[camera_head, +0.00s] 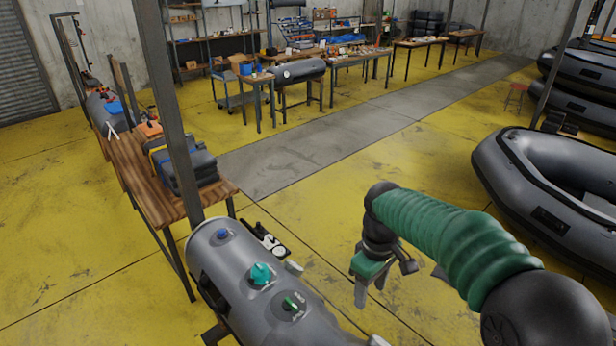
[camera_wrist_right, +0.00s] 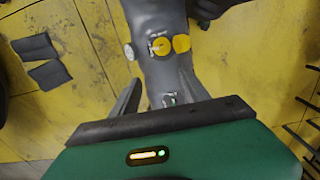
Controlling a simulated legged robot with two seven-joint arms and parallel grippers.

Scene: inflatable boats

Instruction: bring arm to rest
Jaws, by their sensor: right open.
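My right arm, with a green ribbed sleeve, comes in from the right in the head view. Its gripper (camera_head: 371,286) points down, open and empty, to the right of a grey inflatable tube (camera_head: 230,262). In the right wrist view the two spread fingers (camera_wrist_right: 160,82) show with nothing held between them. A grey tube part (camera_wrist_right: 155,15) with yellow round fittings (camera_wrist_right: 160,47) lies beyond the fingers; I cannot tell whether it is the same tube. My left gripper is not in view.
The tube carries a blue valve (camera_head: 222,233), a teal valve (camera_head: 261,274) and a green valve (camera_head: 291,303). A grey inflatable boat (camera_head: 510,170) lies at right. A wooden table (camera_head: 140,180) and metal posts stand at left. Yellow floor (camera_head: 330,190) between is clear.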

